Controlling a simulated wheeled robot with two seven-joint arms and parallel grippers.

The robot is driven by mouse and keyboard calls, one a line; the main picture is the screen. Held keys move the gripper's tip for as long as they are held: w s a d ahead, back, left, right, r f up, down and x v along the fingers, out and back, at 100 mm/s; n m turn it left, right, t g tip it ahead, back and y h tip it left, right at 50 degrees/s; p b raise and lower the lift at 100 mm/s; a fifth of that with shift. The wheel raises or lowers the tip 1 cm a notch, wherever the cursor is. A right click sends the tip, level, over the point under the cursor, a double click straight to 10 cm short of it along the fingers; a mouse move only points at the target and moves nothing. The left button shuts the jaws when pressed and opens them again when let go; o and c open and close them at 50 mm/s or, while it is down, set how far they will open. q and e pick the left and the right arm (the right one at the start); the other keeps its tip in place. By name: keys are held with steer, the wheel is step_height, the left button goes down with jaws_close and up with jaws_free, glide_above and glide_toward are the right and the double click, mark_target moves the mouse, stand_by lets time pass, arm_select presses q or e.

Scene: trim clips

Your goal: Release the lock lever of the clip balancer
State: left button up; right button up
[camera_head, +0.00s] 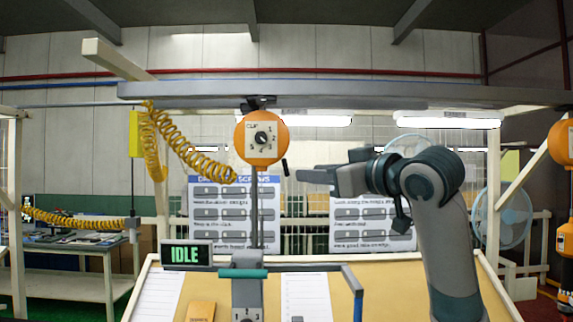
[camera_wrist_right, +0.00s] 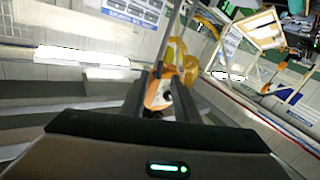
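The clip balancer (camera_head: 262,138) is a round orange housing with a pale dial plate, hanging from the overhead rail. Its lock lever (camera_head: 285,167) is a small black bar slanting down at the housing's lower right. My right gripper (camera_head: 304,175) is just right of the lever and appears apart from it, pointing left. In the right wrist view the fingers (camera_wrist_right: 166,84) are parted, with nothing held; the orange balancer (camera_wrist_right: 158,95) shows between and beyond them. The lever cannot be made out there. My left gripper is not in view.
A cable runs down from the balancer to a grey tool with a teal bar (camera_head: 243,273). An IDLE display (camera_head: 186,254) stands left of it above the tan bench (camera_head: 345,290). A coiled yellow hose (camera_head: 190,158) hangs left. Instruction boards (camera_head: 372,222) stand behind.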

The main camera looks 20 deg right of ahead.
mark_target(288, 173)
steer(key=p+x, duration=0.4)
steer(key=x, duration=0.5)
steer(key=shift+s, duration=0.1)
steer(key=shift+p+x, duration=0.45)
steer(key=shift+x, duration=0.4)
steer(key=shift+f, duration=0.1)
steer(key=shift+c, duration=0.7)
jaws_close()
